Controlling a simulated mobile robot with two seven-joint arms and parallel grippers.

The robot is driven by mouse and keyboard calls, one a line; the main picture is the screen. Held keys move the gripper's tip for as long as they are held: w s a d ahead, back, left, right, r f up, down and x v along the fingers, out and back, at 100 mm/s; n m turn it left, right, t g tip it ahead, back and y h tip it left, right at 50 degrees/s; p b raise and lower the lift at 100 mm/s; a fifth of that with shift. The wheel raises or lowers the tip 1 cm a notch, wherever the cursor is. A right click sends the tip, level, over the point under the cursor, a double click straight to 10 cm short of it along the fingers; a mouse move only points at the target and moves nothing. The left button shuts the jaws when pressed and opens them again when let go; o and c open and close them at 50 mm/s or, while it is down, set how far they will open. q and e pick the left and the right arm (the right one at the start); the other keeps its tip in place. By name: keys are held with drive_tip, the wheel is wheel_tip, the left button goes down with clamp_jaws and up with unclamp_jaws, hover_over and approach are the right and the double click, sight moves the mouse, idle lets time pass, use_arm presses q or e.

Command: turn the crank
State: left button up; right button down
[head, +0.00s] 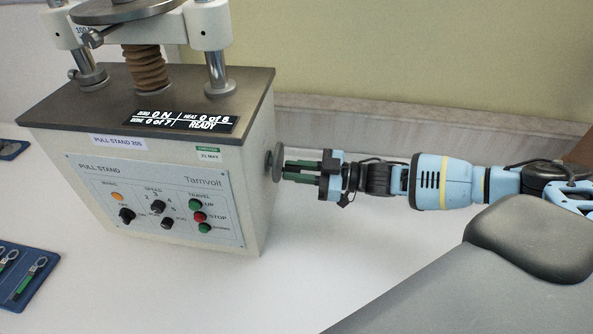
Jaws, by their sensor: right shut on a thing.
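The crank (273,162) is a small grey disc on the right side wall of the cream pull stand (235,215). My right gripper (288,171) reaches in from the right, level with the crank. Its dark green-tipped fingers are shut on the crank's handle, just outside the disc. The handle itself is mostly hidden by the fingers. My left gripper is not in the picture.
The stand's front panel (150,180) has knobs and coloured buttons, and its top display (180,121) reads "READY". A blue tray (48,262) with several green-handled tools lies at the lower left. A wall skirting (430,117) runs behind; white table (330,255) is clear in front.

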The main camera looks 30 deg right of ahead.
drive_tip(key=shift+w+d+r+n, duration=0.1)
drive_tip(key=shift+w+d+n, duration=0.05)
drive_tip(key=shift+n, duration=0.55)
drive_tip(key=shift+w+d+r+n, duration=0.1)
drive_tip(key=shift+w+n, duration=0.05)
drive_tip(key=shift+n, duration=0.55)
drive_tip(key=c, duration=1.3)
unclamp_jaws()
drive_tip(key=v, duration=0.7)
drive_tip(key=shift+s+d+b, duration=0.3)
drive_tip(key=shift+b, duration=0.1)
